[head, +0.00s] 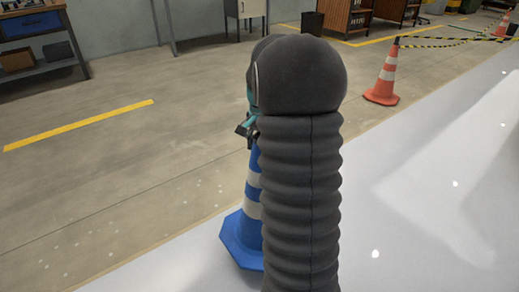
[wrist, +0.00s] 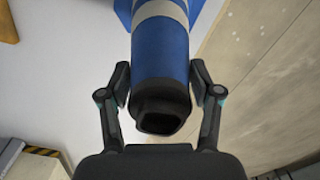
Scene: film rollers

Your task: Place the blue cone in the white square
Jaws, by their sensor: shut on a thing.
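The blue cone (head: 243,236) with white stripes stands upright, partly hidden behind my dark ribbed arm in the head view. Its base overlaps the border between concrete and white floor; I cannot tell whether it touches the ground. In the wrist view the cone (wrist: 160,60) lies between both fingers, its black hollow tip towards the palm. My gripper (wrist: 160,84) is shut on the upper part of the cone. In the head view only a bit of my gripper (head: 247,128) shows. A large white floor area (head: 430,190) fills the right; no separate white square outline can be made out.
An orange cone (head: 385,75) with striped barrier tape stands at the far right, by the white floor's edge. A workbench (head: 40,45) and cabinets (head: 347,18) line the back. A yellow line (head: 80,125) crosses the open concrete at left.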

